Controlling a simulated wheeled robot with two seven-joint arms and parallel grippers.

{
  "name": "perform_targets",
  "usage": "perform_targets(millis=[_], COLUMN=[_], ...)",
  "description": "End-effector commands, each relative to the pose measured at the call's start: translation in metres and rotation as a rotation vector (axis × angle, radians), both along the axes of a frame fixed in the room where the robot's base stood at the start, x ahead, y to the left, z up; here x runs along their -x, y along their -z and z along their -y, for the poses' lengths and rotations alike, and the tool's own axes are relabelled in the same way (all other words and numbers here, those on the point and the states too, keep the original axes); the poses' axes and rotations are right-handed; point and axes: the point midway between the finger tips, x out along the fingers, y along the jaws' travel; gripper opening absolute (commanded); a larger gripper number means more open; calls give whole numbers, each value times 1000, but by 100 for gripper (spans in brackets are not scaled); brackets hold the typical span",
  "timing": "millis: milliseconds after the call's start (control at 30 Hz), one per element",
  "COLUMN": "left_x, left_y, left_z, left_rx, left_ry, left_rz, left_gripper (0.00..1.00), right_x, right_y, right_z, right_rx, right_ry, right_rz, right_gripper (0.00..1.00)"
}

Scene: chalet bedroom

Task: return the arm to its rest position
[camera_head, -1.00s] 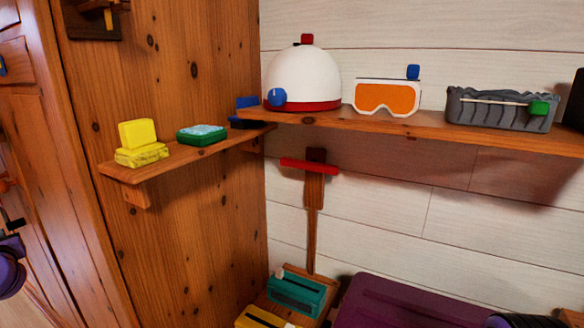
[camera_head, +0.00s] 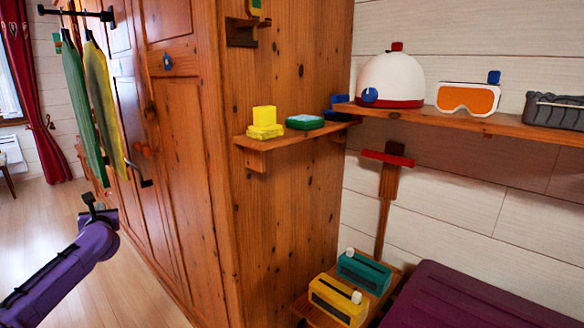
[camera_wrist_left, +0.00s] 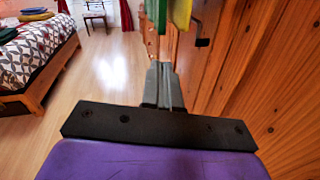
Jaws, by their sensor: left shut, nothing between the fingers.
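My left arm, purple with dark bands, comes in from the lower left in the head view. Its small dark gripper (camera_head: 91,200) points away over the wood floor, left of the wooden wardrobe. In the left wrist view the grey fingers (camera_wrist_left: 163,84) are together with nothing between them. They point along the wardrobe side, below the hanging green and yellow cloths, and look clear of them. My right gripper is out of view.
The wardrobe (camera_head: 170,130) stands close on the right of the arm. A patterned bed (camera_wrist_left: 38,52) is at the left in the wrist view. Open floor (camera_head: 50,215) lies between.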

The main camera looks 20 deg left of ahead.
Motion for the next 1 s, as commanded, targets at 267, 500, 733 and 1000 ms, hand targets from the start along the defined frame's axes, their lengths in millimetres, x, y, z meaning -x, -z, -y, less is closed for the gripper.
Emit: perform_targets(millis=[267,500,733,1000], left_x=[-33,-73,-88,25], left_y=[-23,-36,42,202], left_z=[62,161,320,451], left_rx=[-149,-422,-842,-1302], left_ry=[110,285,600,1068], left_rz=[-201,-507,-1019,-1616], left_gripper=[0,0,0,0], right_x=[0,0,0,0], right_y=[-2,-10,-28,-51], right_z=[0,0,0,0], right_rx=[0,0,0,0], right_ry=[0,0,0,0], right_rz=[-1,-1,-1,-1], right_gripper=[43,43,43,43])
